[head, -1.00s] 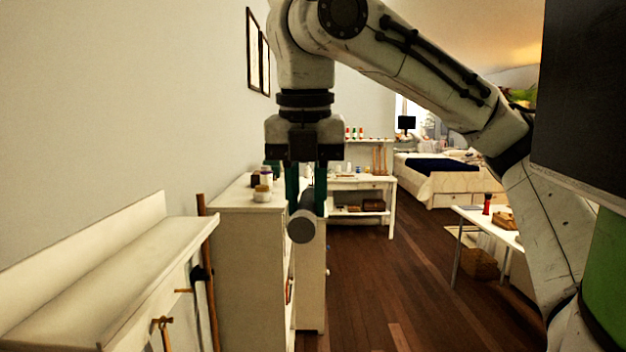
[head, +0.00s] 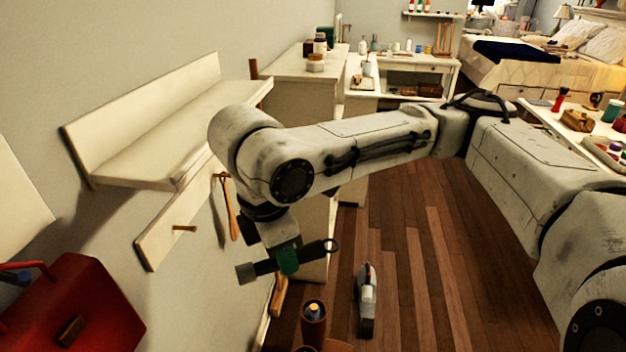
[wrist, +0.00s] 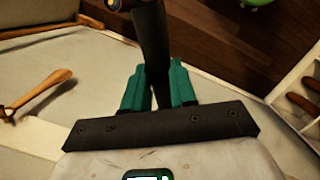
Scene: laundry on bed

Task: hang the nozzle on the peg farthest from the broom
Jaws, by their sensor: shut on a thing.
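My gripper (head: 288,260) is shut on the nozzle (head: 262,268), a dark tube with a grey end at left and a ring at right. It is held tilted in the air, below and right of the peg board (head: 158,242). In the wrist view the nozzle (wrist: 150,40) runs up from between the green fingers (wrist: 158,88). The near peg (head: 184,228) is bare. A farther peg (head: 220,176) has a wooden-handled tool (head: 231,208) hanging at it. A brown stick, seemingly the broom (head: 253,68), shows beyond the shelf's far end; my arm hides much of that area.
A white shelf (head: 150,150) juts out above the pegs. A red toolbox (head: 75,305) is at lower left. A handheld vacuum (head: 367,300) and a brown holder (head: 314,322) are below. A white cabinet (head: 300,90) stands beyond.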

